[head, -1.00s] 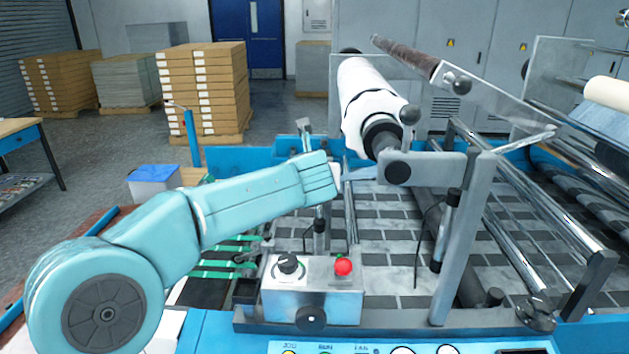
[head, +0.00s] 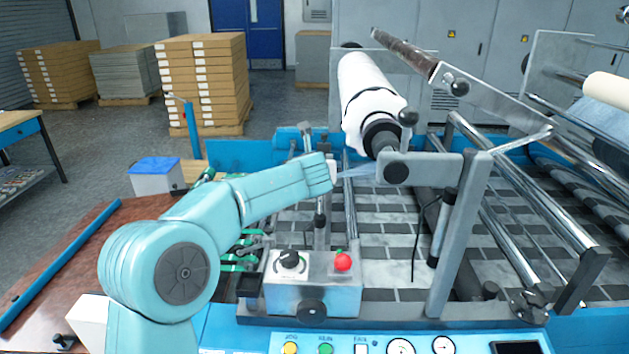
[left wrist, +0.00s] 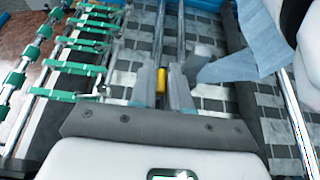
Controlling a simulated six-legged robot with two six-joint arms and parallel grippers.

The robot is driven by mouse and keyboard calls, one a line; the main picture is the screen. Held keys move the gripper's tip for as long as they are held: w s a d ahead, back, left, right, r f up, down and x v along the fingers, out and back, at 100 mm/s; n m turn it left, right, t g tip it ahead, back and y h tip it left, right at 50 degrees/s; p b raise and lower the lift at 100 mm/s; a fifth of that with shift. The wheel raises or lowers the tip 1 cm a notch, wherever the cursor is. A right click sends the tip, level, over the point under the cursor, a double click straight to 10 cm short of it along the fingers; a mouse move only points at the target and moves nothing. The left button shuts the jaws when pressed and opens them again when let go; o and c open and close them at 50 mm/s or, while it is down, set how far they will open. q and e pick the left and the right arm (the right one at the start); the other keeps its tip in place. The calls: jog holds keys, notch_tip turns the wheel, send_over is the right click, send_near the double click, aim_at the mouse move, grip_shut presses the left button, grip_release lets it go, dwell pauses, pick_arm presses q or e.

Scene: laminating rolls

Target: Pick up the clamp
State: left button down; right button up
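No part is plainly recognisable as the clamp. A black collar (head: 382,138) sits on the near end of the white roll (head: 362,88), and a dark knob (head: 409,117) stands beside it; I cannot tell whether either is the clamp. My left arm reaches over the machine's near left corner, its end left of the roll's near support. In the left wrist view my left gripper (left wrist: 163,88) points down at the machine, its two grey fingers apart. A small yellow piece (left wrist: 161,77) shows between them, apparently below; contact is unclear. My right gripper is not in view.
Green tapes (left wrist: 70,70) run at the left. A brown table (head: 70,255) holds a blue bar (head: 62,262).

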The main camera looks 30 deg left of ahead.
pick_arm(q)
jog(key=shift+r, duration=0.1)
notch_tip(320, 180, up, 20)
jog(key=p, duration=0.5)
